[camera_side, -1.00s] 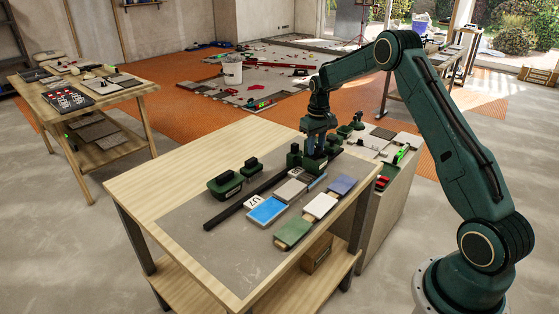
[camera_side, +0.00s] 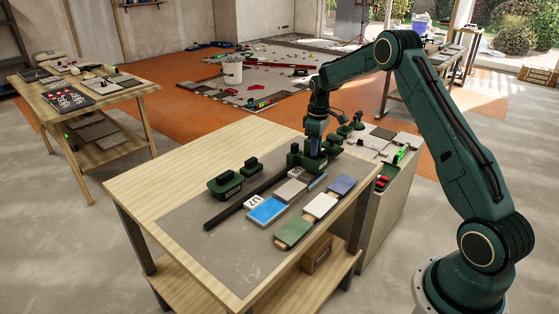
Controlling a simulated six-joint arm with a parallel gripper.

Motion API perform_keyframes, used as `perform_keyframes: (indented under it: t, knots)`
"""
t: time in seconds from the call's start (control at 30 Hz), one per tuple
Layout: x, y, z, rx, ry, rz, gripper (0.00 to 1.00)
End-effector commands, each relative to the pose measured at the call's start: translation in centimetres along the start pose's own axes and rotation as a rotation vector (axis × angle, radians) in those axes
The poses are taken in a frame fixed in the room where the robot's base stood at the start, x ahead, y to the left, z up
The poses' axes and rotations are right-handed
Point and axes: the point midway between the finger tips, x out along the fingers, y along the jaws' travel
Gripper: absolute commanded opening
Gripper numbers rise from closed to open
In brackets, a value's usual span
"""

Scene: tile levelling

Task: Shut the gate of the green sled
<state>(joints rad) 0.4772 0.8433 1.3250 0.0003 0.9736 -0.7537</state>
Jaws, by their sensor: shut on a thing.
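A dark green sled (camera_side: 294,157) sits at the far end of the long black rail (camera_side: 245,201) on the workbench. My gripper (camera_side: 314,164) points down at the sled's right side, at the rail's far end. Its jaws are shut on a small part there, which looks like the sled's gate. The gripper hides most of that part, so I cannot tell how far the gate is turned.
Two dark green lidded blocks (camera_side: 225,184) stand left of the rail. Right of it lie a blue tile (camera_side: 267,209), a green tile (camera_side: 293,233), a white tile (camera_side: 320,206) and a violet tile (camera_side: 341,185). The bench's near left is clear.

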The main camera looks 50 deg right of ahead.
Motion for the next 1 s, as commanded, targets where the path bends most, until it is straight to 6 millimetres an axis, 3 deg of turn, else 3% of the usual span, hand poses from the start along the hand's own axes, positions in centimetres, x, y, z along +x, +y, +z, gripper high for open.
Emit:
perform_keyframes:
  t: [0.23,0.27,0.37,0.77,1.0]
  knots:
    - [-0.1,0.1,0.0,-0.002,0.002,0.001,0.05]
    - [-0.1,0.0,0.0,-0.003,0.002,0.001,0.32]
    - [-0.1,0.0,0.0,-0.002,0.002,0.001,0.5]
    - [-0.3,0.0,0.0,0.0,0.001,0.001,0.5]
    - [-2.1,0.0,0.0,0.0,0.002,0.001,0.5]
